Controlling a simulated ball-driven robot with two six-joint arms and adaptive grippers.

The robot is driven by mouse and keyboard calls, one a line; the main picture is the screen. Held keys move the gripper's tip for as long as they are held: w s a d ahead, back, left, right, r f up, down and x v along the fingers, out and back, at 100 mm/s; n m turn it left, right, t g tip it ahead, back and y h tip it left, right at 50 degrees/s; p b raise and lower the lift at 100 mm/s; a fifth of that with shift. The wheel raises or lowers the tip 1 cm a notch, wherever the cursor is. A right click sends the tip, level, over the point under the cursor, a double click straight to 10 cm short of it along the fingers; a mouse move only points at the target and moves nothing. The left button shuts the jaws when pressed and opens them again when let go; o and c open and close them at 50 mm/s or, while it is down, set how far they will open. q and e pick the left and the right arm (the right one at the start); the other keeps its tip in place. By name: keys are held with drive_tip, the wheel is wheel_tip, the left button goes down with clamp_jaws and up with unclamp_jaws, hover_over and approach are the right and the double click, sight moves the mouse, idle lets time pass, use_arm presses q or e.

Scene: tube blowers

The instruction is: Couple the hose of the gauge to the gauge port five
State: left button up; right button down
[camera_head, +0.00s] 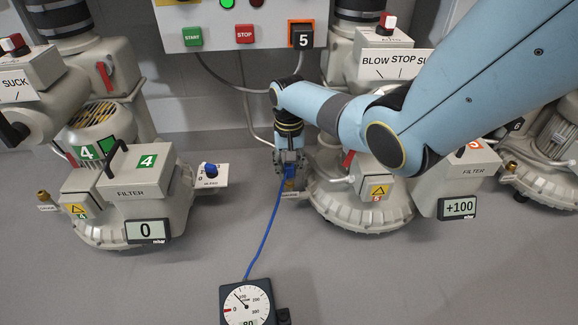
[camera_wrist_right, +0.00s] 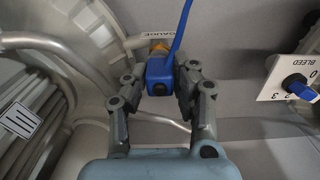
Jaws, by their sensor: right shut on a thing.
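My right gripper (camera_head: 289,165) points down beside blower five (camera_head: 360,205). It is shut on the blue hose connector (camera_head: 289,174), which also shows between the fingers in the right wrist view (camera_wrist_right: 160,76). The brass gauge port (camera_wrist_right: 158,47) lies directly behind the connector there, beside a GAUGE label (camera_wrist_right: 187,33). Whether the connector is seated on the port or only close to it, I cannot tell. The blue hose (camera_head: 265,232) runs down to the round-dial gauge (camera_head: 247,303) at the bottom of the head view. My left gripper is not in view.
Blower four (camera_head: 135,195) stands left, with its BLEED knob (camera_head: 211,170) reaching toward my gripper; the knob shows at right in the wrist view. Blower five's filter box (camera_head: 455,180) reads +100. The control panel (camera_head: 230,25) is behind. Floor in front is mostly clear.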

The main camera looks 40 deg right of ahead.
drive_tip(key=c, duration=1)
unclamp_jaws()
drive_tip(key=shift+r, duration=0.1)
wheel_tip(320, 180, up, 12)
